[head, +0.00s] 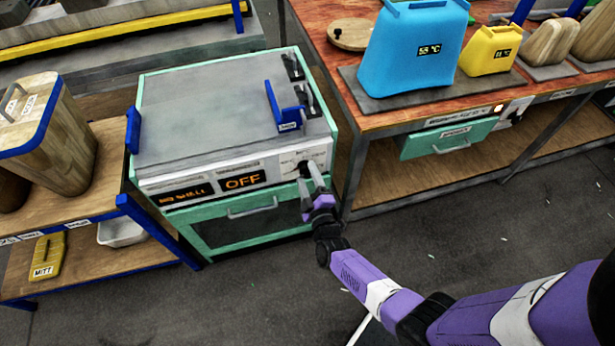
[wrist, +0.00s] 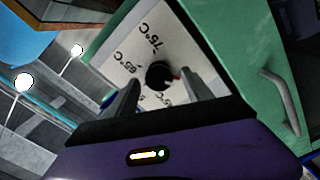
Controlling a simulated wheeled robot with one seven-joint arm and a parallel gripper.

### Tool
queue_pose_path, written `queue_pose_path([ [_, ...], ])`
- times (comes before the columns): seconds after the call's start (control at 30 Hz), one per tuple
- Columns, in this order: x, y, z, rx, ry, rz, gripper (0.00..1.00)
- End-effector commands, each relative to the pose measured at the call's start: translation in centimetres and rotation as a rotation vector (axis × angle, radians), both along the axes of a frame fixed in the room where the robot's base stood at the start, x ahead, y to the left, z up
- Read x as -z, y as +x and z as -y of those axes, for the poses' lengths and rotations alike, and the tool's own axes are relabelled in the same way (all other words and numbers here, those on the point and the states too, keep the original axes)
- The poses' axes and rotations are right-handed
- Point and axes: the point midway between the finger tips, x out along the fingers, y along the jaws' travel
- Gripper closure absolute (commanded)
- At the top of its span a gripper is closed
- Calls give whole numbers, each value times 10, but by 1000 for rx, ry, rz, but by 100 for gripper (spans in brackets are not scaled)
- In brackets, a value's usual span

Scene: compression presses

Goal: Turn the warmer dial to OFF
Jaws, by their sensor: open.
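The warmer (head: 225,125) is a green-framed box with a grey top. Its front panel has a display (head: 243,180) reading OFF and another orange display (head: 186,195) whose text is hard to read. The black dial (wrist: 159,75) sits on a white plate at the panel's right end, with marks such as 75°C and 65°C around it and a small red mark on its right side. My gripper (head: 308,178) is at the dial plate. In the wrist view my gripper (wrist: 160,92) is open, one finger on each side of the dial; contact is unclear. The lower marks are partly hidden.
A blue bracket (head: 285,108) stands on the warmer's top. To the right, a bench holds a blue container (head: 410,50) and a yellow one (head: 490,50). A wooden shelf (head: 100,150) stands left. Open floor lies in front.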

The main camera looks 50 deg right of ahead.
Motion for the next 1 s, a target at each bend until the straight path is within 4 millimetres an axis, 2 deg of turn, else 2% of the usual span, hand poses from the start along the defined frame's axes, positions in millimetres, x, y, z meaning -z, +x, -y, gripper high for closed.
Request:
queue_pose_path([
  [0.17, 0, -7, -5, 0, 0, 0, 41],
  [0.6, 1, -59, -40, 0, 1, -1, 41],
  [1.0, 0, -65, -44, 0, 0, 0, 41],
])
